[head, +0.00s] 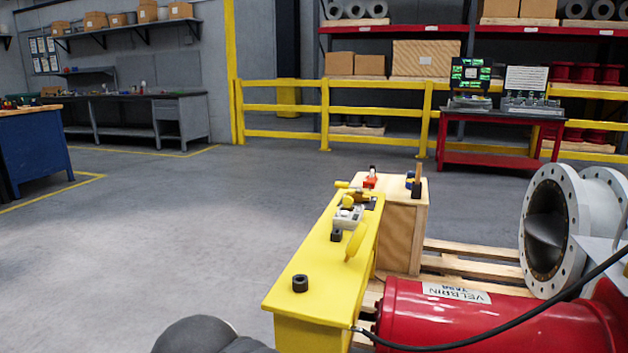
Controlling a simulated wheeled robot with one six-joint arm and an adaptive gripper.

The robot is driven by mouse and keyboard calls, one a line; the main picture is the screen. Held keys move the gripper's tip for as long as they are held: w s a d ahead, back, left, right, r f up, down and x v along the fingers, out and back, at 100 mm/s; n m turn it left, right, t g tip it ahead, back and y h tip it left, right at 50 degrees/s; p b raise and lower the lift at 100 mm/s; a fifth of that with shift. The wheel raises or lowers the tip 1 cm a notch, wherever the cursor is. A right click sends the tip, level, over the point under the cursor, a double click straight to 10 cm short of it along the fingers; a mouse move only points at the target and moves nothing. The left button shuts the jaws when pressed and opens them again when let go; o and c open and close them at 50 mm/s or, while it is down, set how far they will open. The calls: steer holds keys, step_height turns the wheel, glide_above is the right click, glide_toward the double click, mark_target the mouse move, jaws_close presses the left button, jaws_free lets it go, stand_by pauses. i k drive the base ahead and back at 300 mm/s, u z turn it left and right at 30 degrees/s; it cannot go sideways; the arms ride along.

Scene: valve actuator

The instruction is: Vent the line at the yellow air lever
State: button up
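A yellow stand (322,262) stands right of centre, in front of me. On it sits a small grey-white fitting (346,216) with yellow parts. A yellow paddle-like handle (356,241) hangs at the near right side of this fitting; it looks like the air lever, but I cannot tell for sure. A shorter yellow bar (342,184) shows farther back near the stand's far end. A dark rounded part at the bottom edge seems to be my own arm. My gripper is not in view.
A black ring-shaped nut (300,284) lies on the stand's near end. A wooden crate (401,235) with small tools stands behind it. A red cylinder (470,318), a black hose (560,296) and a flanged valve (548,232) crowd the right. The floor at left is clear.

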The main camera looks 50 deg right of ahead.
mark_target(340, 186)
steer(key=i, duration=2.9)
steer(key=z, duration=2.95)
steer(key=i, duration=0.5)
steer(key=z, duration=0.05)
